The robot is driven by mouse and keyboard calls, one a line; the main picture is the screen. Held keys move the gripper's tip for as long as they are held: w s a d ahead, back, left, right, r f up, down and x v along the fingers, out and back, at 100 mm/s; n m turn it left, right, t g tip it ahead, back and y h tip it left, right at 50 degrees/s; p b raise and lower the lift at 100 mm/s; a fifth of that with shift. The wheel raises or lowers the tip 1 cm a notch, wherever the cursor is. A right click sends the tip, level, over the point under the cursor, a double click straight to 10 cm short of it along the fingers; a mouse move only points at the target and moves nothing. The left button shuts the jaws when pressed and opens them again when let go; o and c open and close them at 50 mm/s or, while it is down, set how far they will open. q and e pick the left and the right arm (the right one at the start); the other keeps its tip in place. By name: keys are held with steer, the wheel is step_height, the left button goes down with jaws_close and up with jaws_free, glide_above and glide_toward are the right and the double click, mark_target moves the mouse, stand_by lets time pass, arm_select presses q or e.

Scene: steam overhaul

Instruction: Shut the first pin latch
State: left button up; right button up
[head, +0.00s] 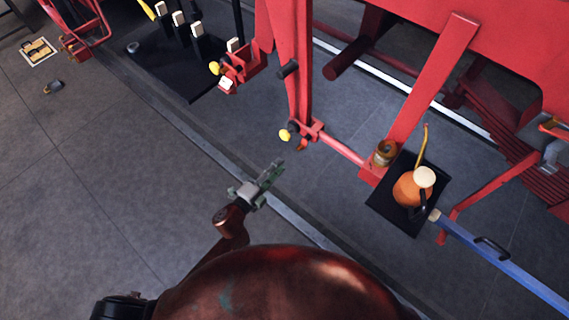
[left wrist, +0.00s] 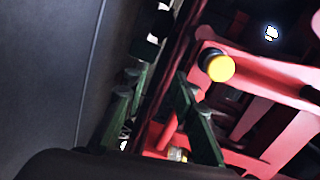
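Two yellow-knobbed pin latches show on the red frame in the head view. One knob (head: 285,134) is at the foot of the upright red post, and the other knob (head: 214,68) is farther up and left on a red bracket. I cannot tell which is the first. My left gripper (head: 268,176) is below the nearer knob, apart from it. In the left wrist view, its green fingers (left wrist: 160,115) are spread with nothing gripped between them. A yellow knob (left wrist: 219,68) on a red arm shows beyond the right finger. My right gripper is not in view.
A black mat (head: 407,208) holds an orange oil can (head: 410,190). A blue bar (head: 500,262) lies at the right. A dark panel with several pale-topped levers (head: 197,30) stands at the upper left. Grey floor at the left is mostly clear.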

arm_select(q)
steer(key=m+h, duration=0.2)
glide_toward(301, 146)
steer(key=b+x, duration=0.1)
steer(key=x, duration=0.7)
steer(key=shift+f+b, duration=0.4)
steer(key=shift+f, duration=0.05)
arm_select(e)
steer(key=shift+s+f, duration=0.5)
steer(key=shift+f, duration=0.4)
arm_select(q)
steer(key=c, duration=0.7)
jaws_close()
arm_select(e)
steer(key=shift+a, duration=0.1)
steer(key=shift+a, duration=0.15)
arm_select(q)
steer(key=shift+a, duration=0.1)
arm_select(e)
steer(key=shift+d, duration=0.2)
